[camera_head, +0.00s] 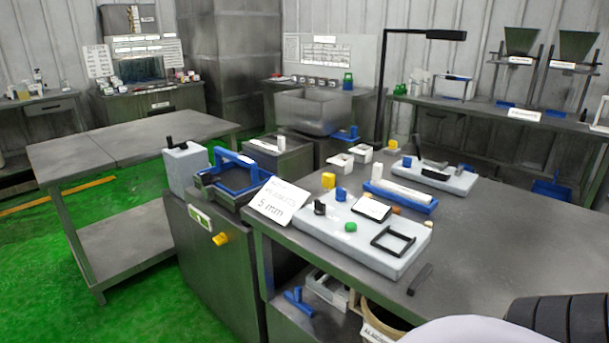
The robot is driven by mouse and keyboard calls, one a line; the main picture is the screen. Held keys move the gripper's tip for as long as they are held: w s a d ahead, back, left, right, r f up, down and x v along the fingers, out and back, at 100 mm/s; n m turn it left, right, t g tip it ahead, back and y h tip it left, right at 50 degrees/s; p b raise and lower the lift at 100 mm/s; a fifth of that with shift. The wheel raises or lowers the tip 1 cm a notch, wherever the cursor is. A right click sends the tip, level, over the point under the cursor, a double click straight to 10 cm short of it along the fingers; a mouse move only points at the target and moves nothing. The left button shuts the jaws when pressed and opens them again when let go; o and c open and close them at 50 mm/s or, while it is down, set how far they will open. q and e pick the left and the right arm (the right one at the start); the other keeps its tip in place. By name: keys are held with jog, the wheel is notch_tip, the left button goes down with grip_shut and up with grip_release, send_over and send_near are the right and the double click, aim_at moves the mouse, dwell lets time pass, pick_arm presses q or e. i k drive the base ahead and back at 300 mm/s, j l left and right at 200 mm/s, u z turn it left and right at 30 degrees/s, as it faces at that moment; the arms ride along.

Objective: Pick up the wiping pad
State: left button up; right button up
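I cannot tell for certain which thing is the wiping pad. A long white piece (402,190) lies in a blue tray (418,207) on the grey table, behind the pale grey board. A small white rectangular piece with a dark edge (371,208) lies on the pale grey board (345,245). Neither of my grippers is in view. A white and black ribbed part of my own body shows at the bottom right corner, well apart from these pieces.
The grey table (520,240) is bare on its right side. A black square frame (393,240) and a green knob (350,227) sit on the board. A "5 mm" sign (277,200) stands at its left. A black lamp post (381,90) rises behind.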

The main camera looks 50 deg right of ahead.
aim_at(329, 180)
jog(key=i+l+u, duration=0.15)
jog(key=i, duration=1.05)
jog(key=i+l+u, duration=0.1)
jog(key=i+u, duration=0.3)
jog(key=i, duration=0.7)
jog(key=u, duration=7.5)
